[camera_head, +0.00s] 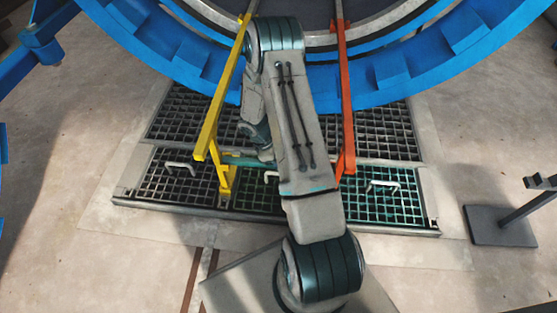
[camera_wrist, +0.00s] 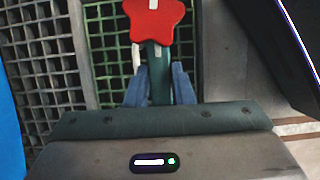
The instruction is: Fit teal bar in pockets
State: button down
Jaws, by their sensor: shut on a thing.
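The teal bar (camera_head: 243,161) shows in the head view as a short strip running from beside the yellow rail (camera_head: 218,115) to behind my arm. My arm hides its middle, and I cannot tell whether its ends sit in any pockets. In the wrist view, the blue fingers of my gripper (camera_wrist: 158,82) are closed on either side of a teal piece (camera_wrist: 157,58) topped by a red star-shaped knob (camera_wrist: 158,20). In the head view, my arm hides the gripper. The orange rail (camera_head: 345,95) stands to the right of my arm.
The big blue ring (camera_head: 478,40) of the autoclave curves across the top. Grated floor panels (camera_head: 195,185) with pale handles (camera_head: 383,185) lie below the rails. A dark stand (camera_head: 500,225) is at the right. The pale floor at left is open.

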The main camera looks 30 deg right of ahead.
jog(key=shift+f+b, duration=0.3)
jog(key=shift+f, duration=0.15)
jog(key=c, duration=1.2)
grip_release()
jog(key=shift+o, duration=0.2)
jog(key=p+v, duration=0.5)
jog(key=v, duration=0.9)
jog(key=shift+f, duration=0.1)
